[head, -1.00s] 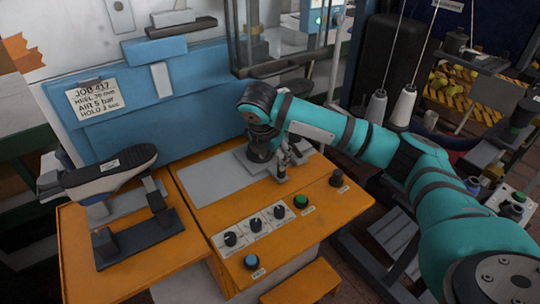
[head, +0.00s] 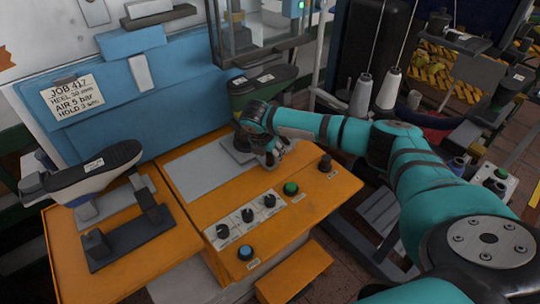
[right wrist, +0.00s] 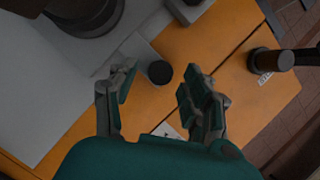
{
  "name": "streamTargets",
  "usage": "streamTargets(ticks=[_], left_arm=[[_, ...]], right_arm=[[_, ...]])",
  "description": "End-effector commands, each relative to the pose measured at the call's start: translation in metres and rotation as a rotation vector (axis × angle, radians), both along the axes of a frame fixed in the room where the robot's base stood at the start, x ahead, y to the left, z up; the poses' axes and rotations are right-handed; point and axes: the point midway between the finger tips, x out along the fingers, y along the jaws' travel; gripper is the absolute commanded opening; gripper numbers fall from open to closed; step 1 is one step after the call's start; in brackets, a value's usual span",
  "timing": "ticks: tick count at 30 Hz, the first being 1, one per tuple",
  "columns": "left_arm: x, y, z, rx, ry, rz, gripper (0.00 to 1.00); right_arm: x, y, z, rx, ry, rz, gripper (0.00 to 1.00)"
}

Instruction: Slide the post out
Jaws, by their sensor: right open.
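A dark post (head: 242,139) stands on a grey plate at the back of the orange bench, under a green last with a dark sole (head: 262,80). In the right wrist view, a thick dark round base, likely the post's foot (right wrist: 85,14), shows at the top left. A grey bar runs from it toward a short dark knob (right wrist: 160,72). My right gripper (head: 270,158) is low over the bench in front of the post. Its open fingers (right wrist: 160,80) have the knob between their tips; I cannot tell whether they touch it. My left gripper is not in view.
Another last (head: 95,170) lies on a stand at the left. Black dials (head: 247,215), a green button (head: 290,188) and a dark knob (head: 325,163) line the bench front. A blue panel (head: 110,100) rises behind. Thread cones (head: 388,88) stand at the right.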

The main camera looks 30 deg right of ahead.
Motion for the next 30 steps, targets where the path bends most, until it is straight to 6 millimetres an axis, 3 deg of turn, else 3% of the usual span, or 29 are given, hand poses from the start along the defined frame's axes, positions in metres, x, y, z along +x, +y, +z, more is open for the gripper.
streamTargets(ticks=[6, 12, 17, 28, 30], left_arm=[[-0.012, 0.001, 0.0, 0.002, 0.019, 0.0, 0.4], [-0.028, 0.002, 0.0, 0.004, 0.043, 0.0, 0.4], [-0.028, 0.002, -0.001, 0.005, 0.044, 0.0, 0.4], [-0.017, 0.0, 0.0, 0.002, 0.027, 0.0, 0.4], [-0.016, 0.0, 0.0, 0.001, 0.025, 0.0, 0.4]], right_arm=[[0.005, -0.007, -0.022, 0.0, 0.001, 0.0, 0.49], [0.006, -0.009, -0.027, 0.0, 0.0, 0.001, 0.49], [0.006, -0.009, -0.027, 0.001, -0.001, 0.0, 0.49], [0.006, -0.009, -0.027, 0.0, 0.0, -0.001, 0.01], [0.006, -0.009, -0.027, 0.0, 0.0, -0.001, 0.0]])
